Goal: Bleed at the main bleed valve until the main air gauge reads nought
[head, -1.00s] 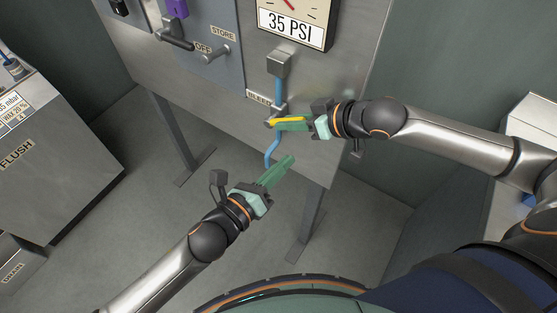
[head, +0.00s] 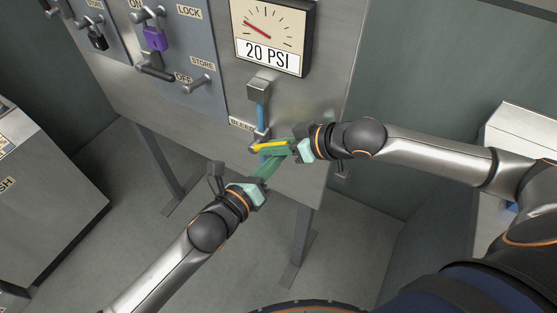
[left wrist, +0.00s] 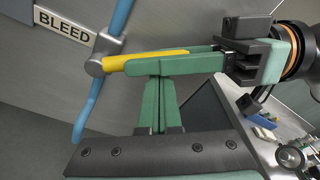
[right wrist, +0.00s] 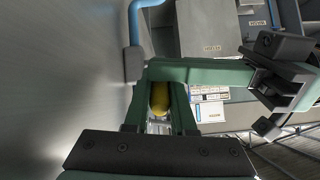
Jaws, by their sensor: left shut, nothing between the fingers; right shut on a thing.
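The main bleed valve has a yellow lever (head: 270,147) on a grey body on a blue pipe (head: 261,117), beside the BLEED label (head: 242,124). The main air gauge (head: 271,36) above it reads 20 PSI. My right gripper (head: 282,148) is shut on the yellow lever, which also shows between its fingers in the right wrist view (right wrist: 160,98). My left gripper (head: 267,166) is shut and empty, its fingertips just below the lever and the right fingers. In the left wrist view the yellow lever (left wrist: 146,60) points sideways from the pipe; I cannot tell whether the left fingertips touch it.
A grey panel with a purple padlock (head: 155,38), a black padlock (head: 97,40) and an OFF/STORE handle (head: 197,84) is to the left. A metal cabinet (head: 50,205) stands at the far left. The floor below is clear.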

